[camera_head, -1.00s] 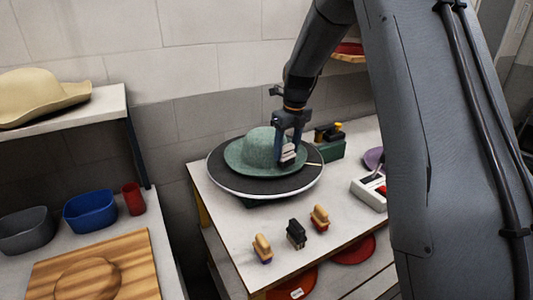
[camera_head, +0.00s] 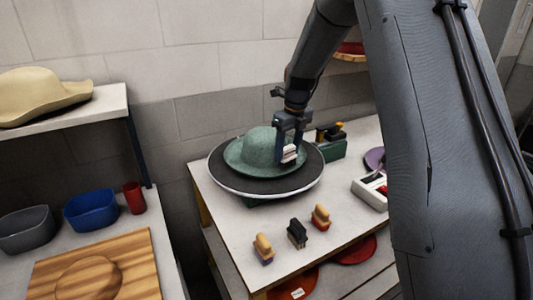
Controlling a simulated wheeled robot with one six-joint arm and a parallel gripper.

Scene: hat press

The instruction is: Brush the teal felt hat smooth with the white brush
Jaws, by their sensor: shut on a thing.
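The teal felt hat (camera_head: 258,150) sits crown up on a round dark turntable with a pale rim (camera_head: 230,186) on the white table. My gripper (camera_head: 289,148) points down at the right side of the hat, over its brim. It is shut on the white brush (camera_head: 289,155), which is at or just above the brim beside the crown. I cannot tell whether its bristles touch the felt. The jaws partly hide the brush and the brim behind it.
Several small brushes, including a black one (camera_head: 297,233), stand along the table's front. A green box (camera_head: 332,149) and a white control box (camera_head: 371,191) stand at the right. A cream hat (camera_head: 42,94) lies on the left shelf.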

